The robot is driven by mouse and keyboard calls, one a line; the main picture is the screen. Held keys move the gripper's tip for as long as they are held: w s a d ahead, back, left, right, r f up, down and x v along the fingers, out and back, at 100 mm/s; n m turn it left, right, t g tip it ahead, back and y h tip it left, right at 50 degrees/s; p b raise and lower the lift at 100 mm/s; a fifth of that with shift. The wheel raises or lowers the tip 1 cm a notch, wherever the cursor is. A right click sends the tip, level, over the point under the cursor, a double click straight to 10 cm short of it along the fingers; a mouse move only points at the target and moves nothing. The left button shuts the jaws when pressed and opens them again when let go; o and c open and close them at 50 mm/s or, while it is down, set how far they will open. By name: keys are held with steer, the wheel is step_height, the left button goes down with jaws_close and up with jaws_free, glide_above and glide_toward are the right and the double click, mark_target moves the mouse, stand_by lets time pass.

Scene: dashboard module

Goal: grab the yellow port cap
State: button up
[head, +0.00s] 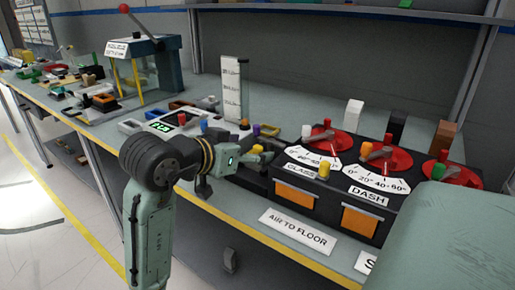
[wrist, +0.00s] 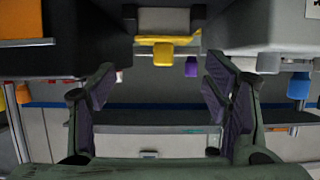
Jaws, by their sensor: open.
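The yellow port cap (wrist: 163,55) is in the upper middle of the wrist view, beside a yellow edge or bracket. It lies in line with the gap between my fingers, beyond their tips, and no contact shows. My gripper (wrist: 160,86) is open, with a dark pad on each finger and nothing between them. In the head view my gripper (head: 265,157) is at the left end of the black dashboard module (head: 330,205). A small yellow piece (head: 257,149), probably the cap, shows just behind the fingers, partly hidden.
A purple cap (wrist: 192,66) sits close to the right of the yellow one in the wrist view. The module carries red dials (head: 385,160) and another yellow knob (head: 323,170).

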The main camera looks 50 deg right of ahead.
mark_target(256, 149)
steer(key=p+x, duration=0.1)
steer(key=x, duration=0.4)
steer(key=shift+w, duration=0.2)
steer(key=shift+c, duration=0.2)
steer(key=c, duration=1.1)
steer(key=shift+f, duration=0.1)
steer(key=shift+c, duration=0.7)
